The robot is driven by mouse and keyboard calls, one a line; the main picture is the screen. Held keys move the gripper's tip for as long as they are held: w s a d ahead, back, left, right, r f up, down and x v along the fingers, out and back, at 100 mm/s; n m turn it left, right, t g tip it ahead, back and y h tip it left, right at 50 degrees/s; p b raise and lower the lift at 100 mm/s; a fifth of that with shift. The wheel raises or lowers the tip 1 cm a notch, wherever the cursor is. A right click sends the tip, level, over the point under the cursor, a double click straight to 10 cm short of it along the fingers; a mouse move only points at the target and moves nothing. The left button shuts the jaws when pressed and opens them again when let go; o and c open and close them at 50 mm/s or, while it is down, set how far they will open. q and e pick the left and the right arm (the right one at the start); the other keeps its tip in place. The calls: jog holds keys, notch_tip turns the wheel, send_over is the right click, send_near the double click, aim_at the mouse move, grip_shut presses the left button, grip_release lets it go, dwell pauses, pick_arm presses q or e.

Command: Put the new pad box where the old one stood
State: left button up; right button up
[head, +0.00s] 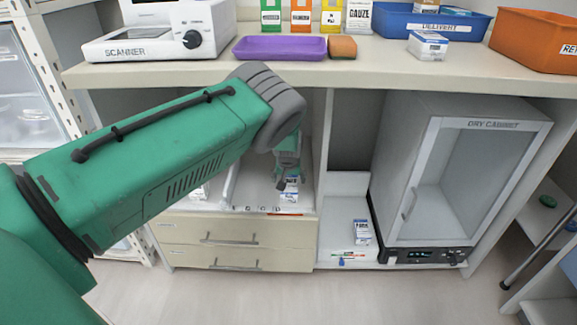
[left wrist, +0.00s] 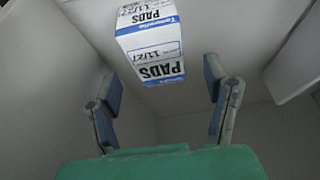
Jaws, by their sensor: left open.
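A white and blue box marked PADS and 11/27 (left wrist: 150,45) lies ahead of my left gripper in the left wrist view. In the head view this box (head: 292,189) sits in the bay under the counter, partly behind the gripper. My left gripper (head: 285,182) is open in front of it; its two fingers also show in the left wrist view (left wrist: 160,105), apart, with the box beyond their tips. A similar small box (head: 362,232) stands in the low bay beside the dry cabinet, and another (head: 428,45) is on the counter. My right gripper is out of view.
The counter holds a scanner (head: 150,45), a purple tray (head: 265,52), a brown sponge (head: 342,47), a blue DELIVERY tray (head: 385,28) and an orange bin (head: 520,45). The dry cabinet (head: 400,130) stands right of the bays. Bay walls and the counter edge (head: 330,74) surround my arm.

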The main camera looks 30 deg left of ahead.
pick_arm(q)
jog(key=p+v, duration=0.1)
jog(key=v, duration=0.4)
jog(key=shift+s+d+r+p, duration=0.1)
jog(key=shift+d+r+p, duration=0.1)
jog(key=shift+p, duration=0.15)
jog(key=shift+m+g+y, duration=0.3)
jog(key=shift+g, duration=0.2)
jog(key=s+f, duration=0.1)
jog(key=s, duration=0.1)
jog(key=s+f, duration=0.2)
jog(key=s, duration=0.1)
jog(key=s+a+f, duration=0.1)
jog(key=s+f, duration=0.1)
jog(key=s, duration=0.1)
jog(key=shift+s, duration=0.2)
jog(key=s+d+f+m+g, duration=0.15)
jog(key=s+f, duration=0.25)
jog(key=s, duration=0.9)
jog(key=s+d+r+m+h, duration=0.1)
jog(key=s+d, duration=0.5)
jog(key=s, duration=0.6)
jog(key=s+d+r+m+h, duration=0.2)
jog(key=s+d, duration=0.4)
jog(key=s, duration=0.6)
jog(key=shift+d+r+m+g, duration=0.4)
jog(key=shift+r+m, duration=0.25)
jog(key=shift+m, duration=0.2)
